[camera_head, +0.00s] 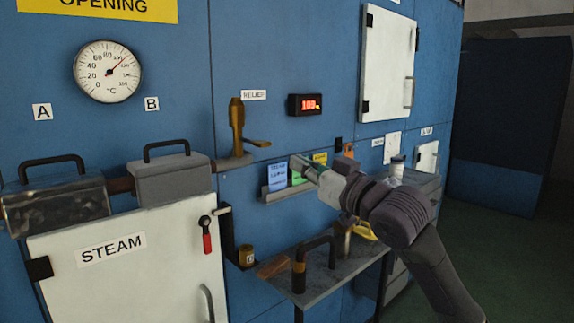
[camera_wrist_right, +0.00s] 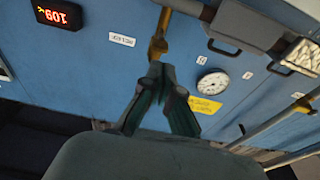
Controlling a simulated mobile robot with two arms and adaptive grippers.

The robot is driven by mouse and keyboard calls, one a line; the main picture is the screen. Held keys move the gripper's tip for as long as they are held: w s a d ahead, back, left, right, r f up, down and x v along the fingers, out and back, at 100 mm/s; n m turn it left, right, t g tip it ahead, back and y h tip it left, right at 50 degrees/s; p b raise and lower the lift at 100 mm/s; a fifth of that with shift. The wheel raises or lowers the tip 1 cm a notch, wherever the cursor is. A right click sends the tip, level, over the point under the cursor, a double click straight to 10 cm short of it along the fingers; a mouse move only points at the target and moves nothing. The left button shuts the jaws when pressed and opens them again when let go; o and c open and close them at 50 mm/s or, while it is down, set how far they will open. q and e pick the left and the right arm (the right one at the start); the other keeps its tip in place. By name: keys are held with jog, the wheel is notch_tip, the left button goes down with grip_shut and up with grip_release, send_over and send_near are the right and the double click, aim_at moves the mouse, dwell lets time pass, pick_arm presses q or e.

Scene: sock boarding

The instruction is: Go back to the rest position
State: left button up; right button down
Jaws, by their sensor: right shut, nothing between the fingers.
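My right gripper (camera_head: 308,172) is shut and empty. My right arm reaches in from the lower right of the head view, in front of the blue machine's panel (camera_head: 275,55). The fingers point left, toward the brass relief valve (camera_head: 237,130), in front of a small rack of coloured cards (camera_head: 276,176). In the right wrist view the fingers (camera_wrist_right: 160,75) come together just below the brass valve (camera_wrist_right: 158,45) in the picture; whether they touch it cannot be told. My left gripper is not in view.
A white STEAM door (camera_head: 130,262) with a red-handled lever (camera_head: 206,236) is at the left. A round gauge (camera_head: 108,72) and red display (camera_head: 305,104) are above. Open floor (camera_head: 510,255) lies at the right.

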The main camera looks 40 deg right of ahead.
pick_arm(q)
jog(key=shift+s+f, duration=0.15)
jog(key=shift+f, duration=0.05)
pick_arm(e)
jog(key=shift+s+f, duration=0.1)
jog(key=shift+s, duration=0.55)
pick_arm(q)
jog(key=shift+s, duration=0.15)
